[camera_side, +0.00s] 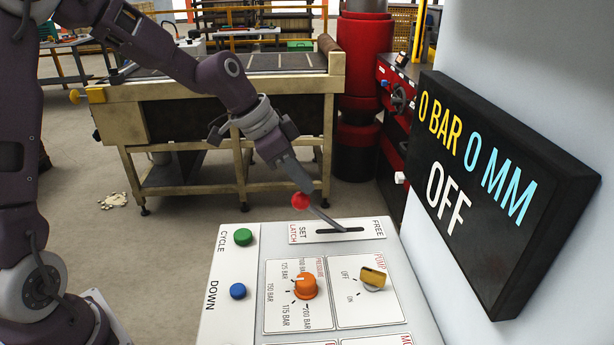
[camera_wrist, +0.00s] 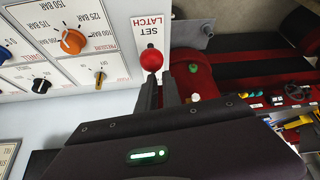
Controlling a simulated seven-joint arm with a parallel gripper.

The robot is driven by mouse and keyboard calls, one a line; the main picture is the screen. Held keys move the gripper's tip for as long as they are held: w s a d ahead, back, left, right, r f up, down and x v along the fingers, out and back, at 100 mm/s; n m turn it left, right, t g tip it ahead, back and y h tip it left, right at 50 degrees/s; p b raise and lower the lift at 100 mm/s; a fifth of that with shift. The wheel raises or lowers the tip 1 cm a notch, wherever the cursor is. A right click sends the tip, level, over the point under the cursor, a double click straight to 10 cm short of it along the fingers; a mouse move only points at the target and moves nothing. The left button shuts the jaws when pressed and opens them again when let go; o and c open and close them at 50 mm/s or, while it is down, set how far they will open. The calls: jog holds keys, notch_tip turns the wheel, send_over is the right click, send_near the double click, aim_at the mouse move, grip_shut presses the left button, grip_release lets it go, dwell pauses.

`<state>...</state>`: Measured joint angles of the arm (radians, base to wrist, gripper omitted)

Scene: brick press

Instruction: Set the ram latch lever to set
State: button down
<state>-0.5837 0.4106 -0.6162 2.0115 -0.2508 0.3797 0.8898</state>
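The ram latch lever has a red ball knob (camera_side: 301,201) on a thin grey stem (camera_side: 326,218). The stem rises from the dark latch slot (camera_side: 355,230) and leans left, toward the SET end; FREE is marked at the right end. My gripper (camera_side: 300,190) comes down from the upper left, its fingertips at the knob. In the wrist view the knob (camera_wrist: 151,60) lies at the tips of my two fingers, which are close together with a narrow gap. Whether they grip the knob or only touch it is unclear.
The white panel also holds a green button (camera_side: 243,237), a blue button (camera_side: 238,291), an orange pressure knob (camera_side: 305,286) and a yellow pump switch (camera_side: 373,277). A display (camera_side: 480,190) at right reads 0 BAR 0 MM OFF. A workbench (camera_side: 220,100) stands behind.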

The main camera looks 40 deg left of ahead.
jog(key=shift+s+a+f+g, duration=0.15)
jog(key=shift+s+a+f, duration=0.15)
jog(key=shift+s+f, duration=0.2)
jog(key=shift+s+a+f+g, duration=0.15)
jog(key=shift+s+a+f, duration=0.2)
jog(key=shift+f, duration=0.2)
jog(key=shift+r, duration=0.1)
jog(key=w+d+r, duration=0.2)
jog(key=w+r, duration=0.1)
jog(key=r, duration=0.2)
jog(key=s+a+r, duration=0.2)
jog(key=s+a, duration=0.4)
jog(key=s, duration=0.1)
jog(key=shift+a+t, duration=0.3)
jog(key=shift+t, duration=0.1)
jog(key=shift+w, duration=0.1)
jog(key=s+d+r+n+y, duration=0.1)
jog(key=s+n, duration=0.2)
jog(key=s, duration=0.8)
jog(key=s+d+r+n+y, duration=0.1)
jog(key=s+n, duration=0.3)
jog(key=s, duration=0.8)
jog(key=shift+s+d+t+y, duration=0.25)
jog(key=shift+d+y, duration=0.25)
jog(key=shift+y, duration=0.3)
